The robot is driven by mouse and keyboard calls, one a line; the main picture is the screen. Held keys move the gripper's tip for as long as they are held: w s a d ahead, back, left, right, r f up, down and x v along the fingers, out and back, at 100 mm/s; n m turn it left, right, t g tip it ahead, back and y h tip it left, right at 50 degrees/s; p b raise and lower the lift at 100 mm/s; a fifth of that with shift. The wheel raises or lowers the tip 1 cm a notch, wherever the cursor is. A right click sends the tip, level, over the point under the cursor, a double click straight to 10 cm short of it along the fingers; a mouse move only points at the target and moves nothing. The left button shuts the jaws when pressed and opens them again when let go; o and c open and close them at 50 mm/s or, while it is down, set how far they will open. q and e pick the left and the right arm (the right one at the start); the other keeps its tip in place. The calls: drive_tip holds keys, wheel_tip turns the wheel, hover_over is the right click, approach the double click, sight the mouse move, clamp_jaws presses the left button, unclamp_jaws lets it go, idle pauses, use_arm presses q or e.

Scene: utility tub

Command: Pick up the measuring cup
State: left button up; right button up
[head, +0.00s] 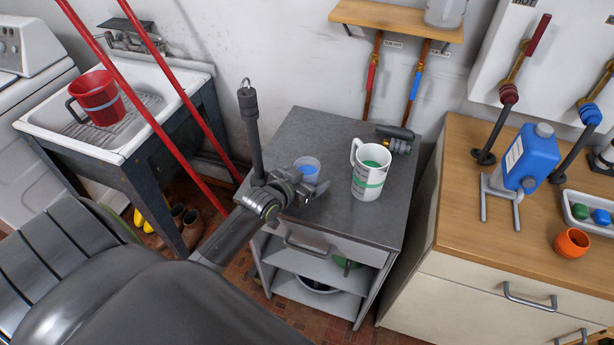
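A white cup (367,186) with a handle, green contents and a green band stands upright on the grey cabinet top (335,132); it looks like the measuring cup. A small clear cup (307,166) with blue contents stands to its left. My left gripper (318,188) is in front of the small cup, left of the white cup. Its fingers look spread with nothing clearly between them; it partly covers the small cup's lower side. I cannot tell whether it touches the small cup. My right gripper is not in view.
A dark upright rod (250,125) rises beside my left gripper. A black nozzle-like object (396,136) lies behind the white cup. Right, a wooden counter holds a blue jug (530,160) and an orange cup (572,243). Left, a sink holds a red jug (97,98); red poles cross before it.

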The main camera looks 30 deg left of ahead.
use_arm(q)
drive_tip(key=c, duration=1)
drive_tip(key=shift+c, duration=0.6)
drive_tip(key=shift+r, duration=0.1)
